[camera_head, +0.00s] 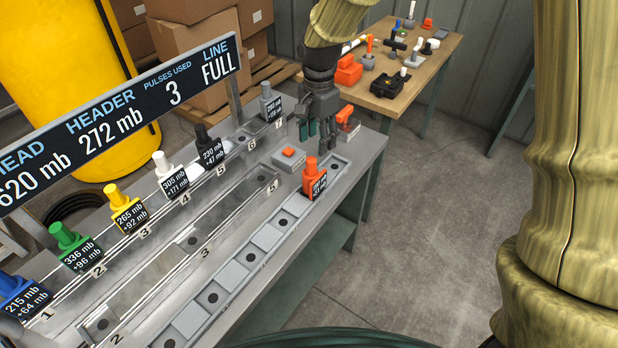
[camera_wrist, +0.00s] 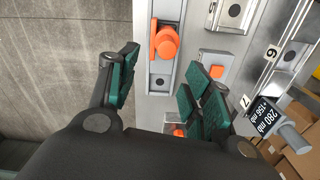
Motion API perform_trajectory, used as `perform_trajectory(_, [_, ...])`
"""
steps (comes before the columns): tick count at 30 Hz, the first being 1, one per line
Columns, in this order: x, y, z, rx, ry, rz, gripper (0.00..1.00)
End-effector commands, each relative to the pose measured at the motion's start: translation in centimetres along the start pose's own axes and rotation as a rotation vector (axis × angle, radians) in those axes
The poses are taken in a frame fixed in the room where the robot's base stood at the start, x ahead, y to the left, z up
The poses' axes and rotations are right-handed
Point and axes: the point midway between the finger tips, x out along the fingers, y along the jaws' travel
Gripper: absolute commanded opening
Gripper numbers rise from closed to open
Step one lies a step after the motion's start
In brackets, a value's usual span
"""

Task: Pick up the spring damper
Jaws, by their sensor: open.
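An orange damper-like unit (camera_head: 314,178) with a dark label stands upright in the front row of seats on the bench. In the wrist view it (camera_wrist: 166,42) shows from above, ahead of the fingertips. My gripper (camera_head: 318,138) is open and empty, above the bench's far right end, just beyond the orange unit and apart from it. The wrist view shows the green-padded fingers (camera_wrist: 160,88) spread wide. Similar blue (camera_head: 20,292), green (camera_head: 72,243), yellow (camera_head: 125,208), white (camera_head: 167,175), black (camera_head: 208,150) and grey (camera_head: 270,103) units stand in the back row. No label names the spring damper.
A grey box with an orange button (camera_head: 289,156) sits left of the orange unit; another orange-topped piece (camera_head: 346,117) is behind my gripper. A sign board (camera_head: 125,112) stands over the bench's back. A wooden table (camera_head: 425,75) with loose parts is beyond. Floor at right is clear.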

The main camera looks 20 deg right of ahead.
Motion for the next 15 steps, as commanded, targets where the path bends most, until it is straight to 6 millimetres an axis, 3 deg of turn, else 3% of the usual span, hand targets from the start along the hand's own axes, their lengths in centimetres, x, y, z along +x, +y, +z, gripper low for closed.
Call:
perform_trajectory(6, [3.1,-0.8,0.7,-0.015,-0.003,0.005,0.49])
perform_trajectory(15, [4.6,-0.8,0.7,-0.014,-0.002,0.003,0.49])
